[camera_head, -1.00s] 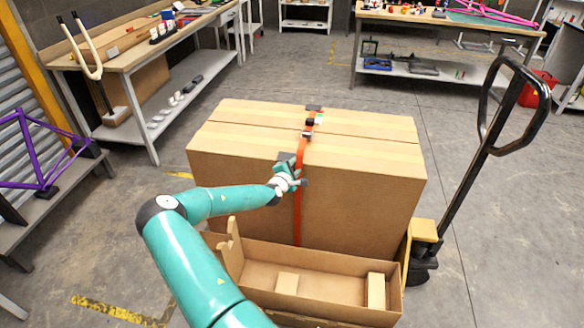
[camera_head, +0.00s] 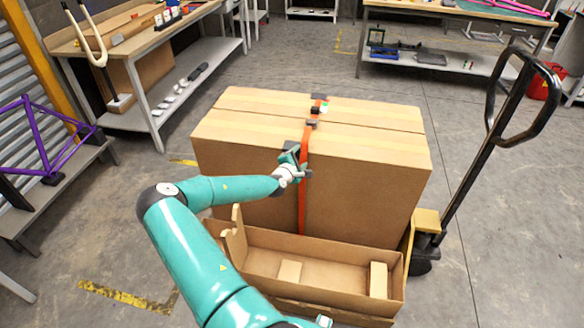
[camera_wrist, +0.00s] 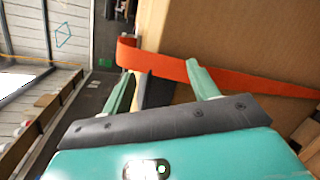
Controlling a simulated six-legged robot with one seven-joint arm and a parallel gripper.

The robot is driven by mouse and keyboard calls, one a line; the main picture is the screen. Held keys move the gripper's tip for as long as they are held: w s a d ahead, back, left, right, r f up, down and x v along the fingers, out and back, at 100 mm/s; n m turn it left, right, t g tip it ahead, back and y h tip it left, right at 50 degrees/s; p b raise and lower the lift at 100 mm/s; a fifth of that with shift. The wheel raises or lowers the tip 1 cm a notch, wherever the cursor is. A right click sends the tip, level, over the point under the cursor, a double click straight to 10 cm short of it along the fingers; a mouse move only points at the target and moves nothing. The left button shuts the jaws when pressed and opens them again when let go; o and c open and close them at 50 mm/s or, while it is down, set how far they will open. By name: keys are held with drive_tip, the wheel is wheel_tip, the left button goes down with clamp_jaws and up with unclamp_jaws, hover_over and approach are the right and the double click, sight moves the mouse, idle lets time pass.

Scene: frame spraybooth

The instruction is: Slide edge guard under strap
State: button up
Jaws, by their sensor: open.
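A large cardboard box (camera_head: 365,180) stands with an orange strap (camera_head: 303,196) running over its top and down its front face. A dark edge guard (camera_head: 291,145) sits at the top front edge, just left of the strap. My gripper (camera_head: 294,162) is at that edge, in front of the guard. In the wrist view, the open fingers (camera_wrist: 160,70) point toward the strap (camera_wrist: 225,77), and the dark guard (camera_wrist: 155,91) shows between them, close to the strap. Whether the guard's far end lies under the strap is hidden.
An open cardboard tray (camera_head: 335,266) stands before the box. A pallet jack handle (camera_head: 470,185) rises at right. Workbenches (camera_head: 130,55) stand behind.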

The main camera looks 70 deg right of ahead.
drive_tip(key=v, duration=1.2)
drive_tip(key=shift+a, duration=0.25)
drive_tip(key=shift+s+f, duration=0.1)
